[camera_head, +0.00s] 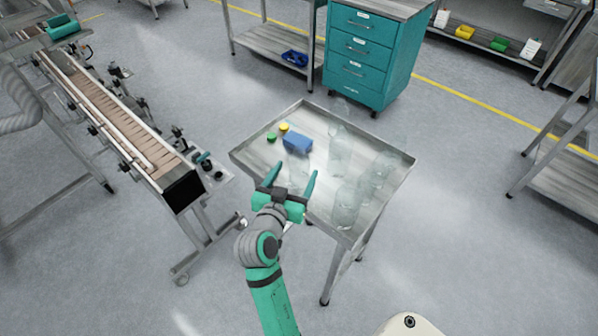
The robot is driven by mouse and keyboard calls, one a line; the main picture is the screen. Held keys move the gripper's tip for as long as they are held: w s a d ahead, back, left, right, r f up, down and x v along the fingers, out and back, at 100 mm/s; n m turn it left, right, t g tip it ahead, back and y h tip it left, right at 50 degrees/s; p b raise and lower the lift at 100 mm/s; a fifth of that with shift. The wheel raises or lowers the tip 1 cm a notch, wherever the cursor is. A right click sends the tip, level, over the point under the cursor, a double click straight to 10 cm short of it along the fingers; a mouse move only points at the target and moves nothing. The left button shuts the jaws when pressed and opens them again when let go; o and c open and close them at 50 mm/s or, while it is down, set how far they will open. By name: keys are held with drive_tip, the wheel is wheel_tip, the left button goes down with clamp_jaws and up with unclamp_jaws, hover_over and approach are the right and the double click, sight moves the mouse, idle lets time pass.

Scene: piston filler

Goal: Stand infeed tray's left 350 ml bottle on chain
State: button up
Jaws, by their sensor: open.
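The infeed tray (240,152) is a grey metal tray on legs. Several clear bottles stand toward its right side, one near the back (340,152) and one near the front right corner (345,206), with others overlapping beside it. A faint clear shape (298,175), seemingly a smaller bottle at the left, shows between my gripper's fingers; its outline is hard to make out. My gripper (292,176) is open at the tray's front left edge, with its teal fingers apart. The conveyor chain (110,110), brown-slatted between rails, runs at the left and looks empty of bottles.
A teal drawer cabinet (370,55) stands behind.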

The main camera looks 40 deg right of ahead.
drive_tip(key=x, duration=0.9)
drive_tip(key=shift+w+r, duration=0.1)
drive_tip(key=shift+w, duration=0.05)
drive_tip(key=shift+c, duration=0.3)
drive_tip(key=c, duration=1.2)
